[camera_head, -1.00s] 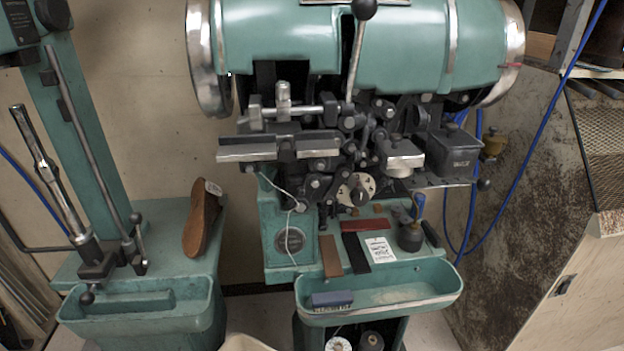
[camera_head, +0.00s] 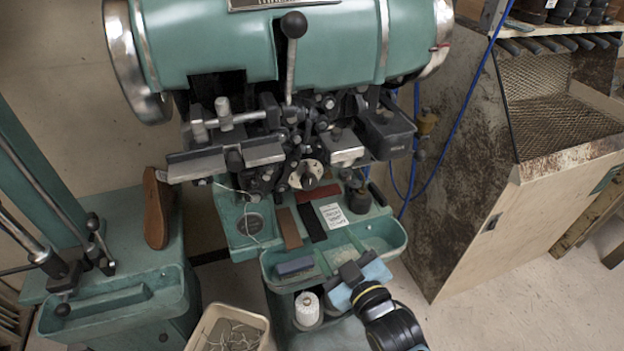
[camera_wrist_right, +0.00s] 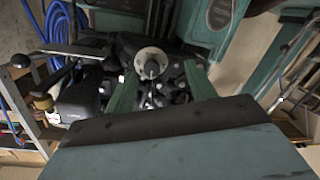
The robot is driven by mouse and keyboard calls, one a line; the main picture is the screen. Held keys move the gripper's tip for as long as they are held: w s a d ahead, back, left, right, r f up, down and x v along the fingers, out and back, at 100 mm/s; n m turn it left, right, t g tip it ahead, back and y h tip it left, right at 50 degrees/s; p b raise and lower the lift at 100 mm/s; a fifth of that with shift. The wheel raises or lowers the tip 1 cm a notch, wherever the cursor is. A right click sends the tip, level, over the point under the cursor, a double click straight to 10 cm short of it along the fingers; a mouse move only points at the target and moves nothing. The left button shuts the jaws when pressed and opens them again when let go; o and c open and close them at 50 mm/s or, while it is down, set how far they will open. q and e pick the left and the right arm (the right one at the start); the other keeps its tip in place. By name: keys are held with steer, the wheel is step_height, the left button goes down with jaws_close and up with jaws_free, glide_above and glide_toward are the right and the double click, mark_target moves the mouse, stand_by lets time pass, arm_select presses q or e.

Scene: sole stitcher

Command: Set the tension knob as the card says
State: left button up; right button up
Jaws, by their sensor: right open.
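The tension knob is a dark knob on a pale round dial (camera_head: 307,177), low on the front of the green machine. It also shows in the right wrist view (camera_wrist_right: 152,63), between and beyond my fingers. Its exact setting is too small to read. A white card (camera_head: 337,216) with dark printing lies on the machine's ledge, below and right of the knob; its text is not legible. My right gripper (camera_head: 354,277) is open and empty, by the front of the green tray, apart from the knob. My left gripper is out of view.
The green tray (camera_head: 395,249) juts out below the knob and holds a blue block (camera_head: 295,266). Coloured strips and a dark pot (camera_head: 358,198) lie around the card. A lever with a black ball (camera_head: 294,24) rises above. A brown shoe (camera_head: 157,210) stands at left.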

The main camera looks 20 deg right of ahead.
mark_target(311, 185)
step_height(311, 185, up, 5)
steer(key=t, duration=0.1)
steer(key=w, duration=0.9)
steer(key=w+a, duration=0.1)
steer(key=w, duration=0.3)
steer(key=shift+w+a+p, duration=0.1)
steer(key=shift+w+p, duration=0.15)
steer(key=shift+p, duration=0.15)
steer(key=shift+c, duration=0.2)
steer(key=c, duration=0.9)
